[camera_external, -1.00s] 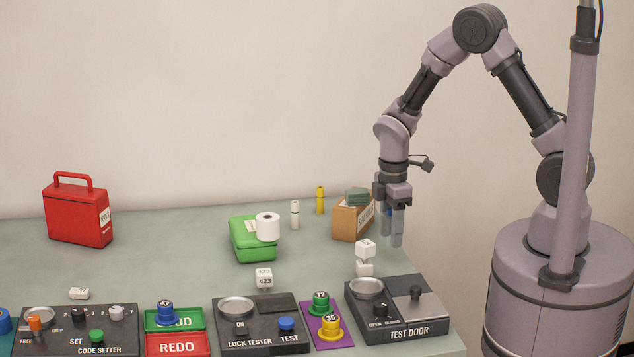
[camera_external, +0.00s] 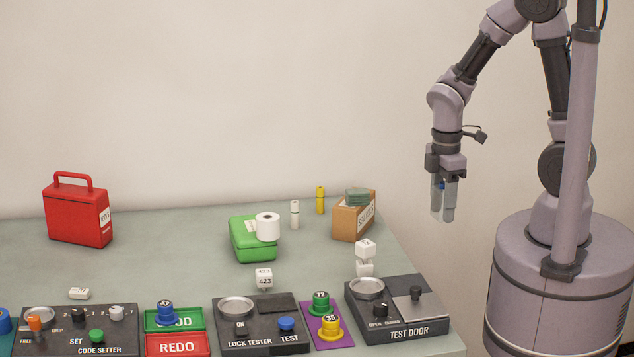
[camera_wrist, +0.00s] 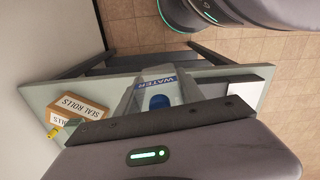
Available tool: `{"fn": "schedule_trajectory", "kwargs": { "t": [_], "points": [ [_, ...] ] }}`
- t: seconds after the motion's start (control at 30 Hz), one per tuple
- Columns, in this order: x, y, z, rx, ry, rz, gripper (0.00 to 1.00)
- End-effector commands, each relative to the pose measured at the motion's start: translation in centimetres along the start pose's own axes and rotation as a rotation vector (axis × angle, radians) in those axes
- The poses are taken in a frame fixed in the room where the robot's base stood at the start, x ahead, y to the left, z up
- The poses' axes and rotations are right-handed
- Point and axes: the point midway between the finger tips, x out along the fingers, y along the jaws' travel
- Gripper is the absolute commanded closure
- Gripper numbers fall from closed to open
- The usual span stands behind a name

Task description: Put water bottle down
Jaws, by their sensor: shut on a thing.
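In the external view my gripper (camera_external: 443,205) points down and hangs in the air, right of the table's right edge in the picture.
The table (camera_external: 150,260) has a SEAL ROLLS box (camera_external: 347,222) near its right edge, a TEST DOOR panel (camera_external: 400,310) and stacked white cubes (camera_external: 365,250) in front of it. A green case (camera_external: 250,245) and red case (camera_external: 75,215) stand further left. Bare tabletop lies between them.

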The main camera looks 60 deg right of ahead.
Motion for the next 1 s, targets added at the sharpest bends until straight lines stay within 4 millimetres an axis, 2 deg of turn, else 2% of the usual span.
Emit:
{"fn": "schedule_trajectory", "kwargs": {
  "t": [0.1,0.37,0.47,0.67,0.8,1.0],
  "points": [
    [-2.3,0.1,-0.1,0.0,0.003,0.005,0.93],
    [-3.0,2.2,-5.0,0.02,-0.001,0.0,0.93],
    [-3.2,3.0,-8.0,0.031,-0.002,0.0,0.93],
    [-3.4,4.0,-16.0,0.065,-0.003,0.0,0.93],
    [-3.1,3.5,-21.8,0.094,-0.003,-0.001,0.93],
    [-2.5,2.2,-27.3,0.124,-0.001,-0.001,0.93]
  ]
}}
